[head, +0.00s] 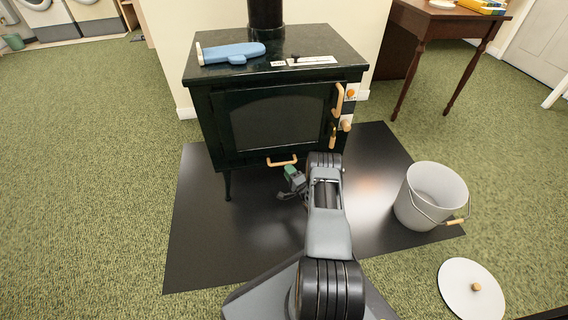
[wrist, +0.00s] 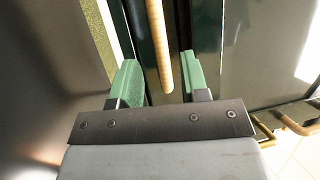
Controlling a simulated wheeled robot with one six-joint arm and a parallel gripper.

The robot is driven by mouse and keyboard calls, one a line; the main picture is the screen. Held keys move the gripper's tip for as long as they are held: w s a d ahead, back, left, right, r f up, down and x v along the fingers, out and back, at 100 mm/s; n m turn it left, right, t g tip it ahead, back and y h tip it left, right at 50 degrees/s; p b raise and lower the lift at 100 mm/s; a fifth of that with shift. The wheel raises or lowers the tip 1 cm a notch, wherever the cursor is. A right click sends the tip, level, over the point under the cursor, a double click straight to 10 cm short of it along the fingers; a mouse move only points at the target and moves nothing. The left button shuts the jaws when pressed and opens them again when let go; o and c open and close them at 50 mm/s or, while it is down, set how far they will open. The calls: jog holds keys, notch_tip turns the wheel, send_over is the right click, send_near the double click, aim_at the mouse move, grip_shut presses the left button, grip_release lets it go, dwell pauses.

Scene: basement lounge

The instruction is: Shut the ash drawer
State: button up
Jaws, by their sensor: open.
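The ash drawer is low on the black wood stove (head: 275,100), under its glass door. Its wooden handle (head: 282,161) shows below the door in the head view. How far the drawer stands out is hard to tell. My gripper (head: 291,173) is just below and right of this handle, its green fingertips close to it. In the wrist view my gripper (wrist: 158,78) is open, with a wooden bar (wrist: 160,45), apparently the drawer handle, seen between the two green fingers. I see a gap on both sides of the bar; contact is not visible.
The stove stands on a black floor plate (head: 215,245). A grey bucket (head: 428,197) stands at the plate's right edge, with a white lid (head: 471,290) on the carpet. A blue mitt (head: 230,53) lies on the stove top. The carpet at left is clear.

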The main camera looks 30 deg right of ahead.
jog(key=s+f+p, duration=0.1)
jog(key=s+p, duration=0.1)
jog(key=s, duration=0.6)
jog(key=shift+s+f, duration=0.2)
